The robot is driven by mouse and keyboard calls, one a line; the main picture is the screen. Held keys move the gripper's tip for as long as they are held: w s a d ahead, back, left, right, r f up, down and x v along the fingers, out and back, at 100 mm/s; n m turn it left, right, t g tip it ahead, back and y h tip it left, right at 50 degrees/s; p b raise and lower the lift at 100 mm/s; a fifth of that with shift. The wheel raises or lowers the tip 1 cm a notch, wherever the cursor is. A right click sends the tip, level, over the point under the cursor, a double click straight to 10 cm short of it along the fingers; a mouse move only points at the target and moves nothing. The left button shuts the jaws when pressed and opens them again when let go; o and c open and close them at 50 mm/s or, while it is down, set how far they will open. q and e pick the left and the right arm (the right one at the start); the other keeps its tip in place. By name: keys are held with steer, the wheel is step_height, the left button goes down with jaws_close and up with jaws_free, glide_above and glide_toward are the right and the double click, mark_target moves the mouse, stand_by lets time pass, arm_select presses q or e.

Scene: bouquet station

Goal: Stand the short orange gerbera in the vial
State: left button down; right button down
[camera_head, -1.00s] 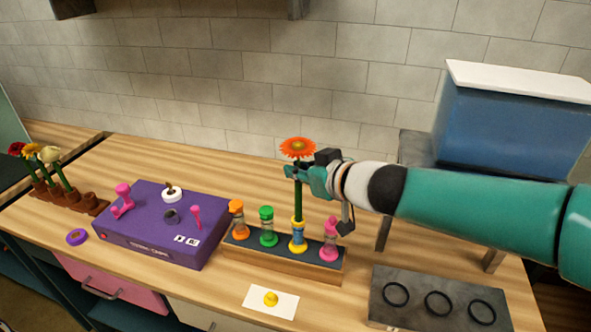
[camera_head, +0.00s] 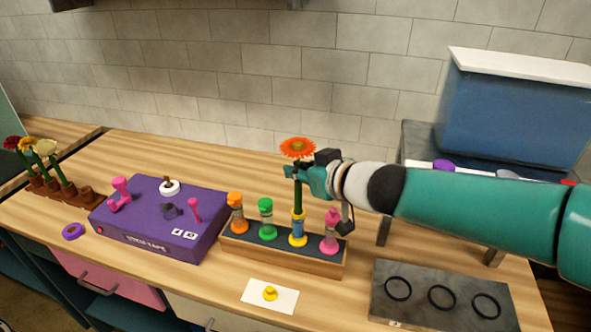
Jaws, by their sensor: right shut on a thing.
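The orange gerbera (camera_head: 298,148) stands upright with its green stem (camera_head: 297,195) running down to the yellow-ringed vial (camera_head: 298,229) in the rack. The stem's lower end appears to be inside the vial's mouth; how deep it goes is hard to tell. My right gripper (camera_head: 297,172) is shut on the stem just below the bloom, above the rack. The rack (camera_head: 285,262) also holds orange (camera_head: 236,212), green (camera_head: 266,219) and pink (camera_head: 331,232) capped vials. My left gripper is out of view.
A yellow cap (camera_head: 270,293) lies on a white card (camera_head: 254,292) in front. Potted flowers (camera_head: 52,160) stand far left.

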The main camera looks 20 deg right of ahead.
steer(key=shift+f+b, duration=0.8)
steer(key=shift+f, duration=0.1)
stand_by(0.5)
steer(key=c, duration=1.1)
jaws_free()
steer(key=shift+o, duration=0.3)
steer(key=o, duration=0.5)
steer(key=shift+s+r, duration=0.1)
steer(key=shift+s, duration=0.05)
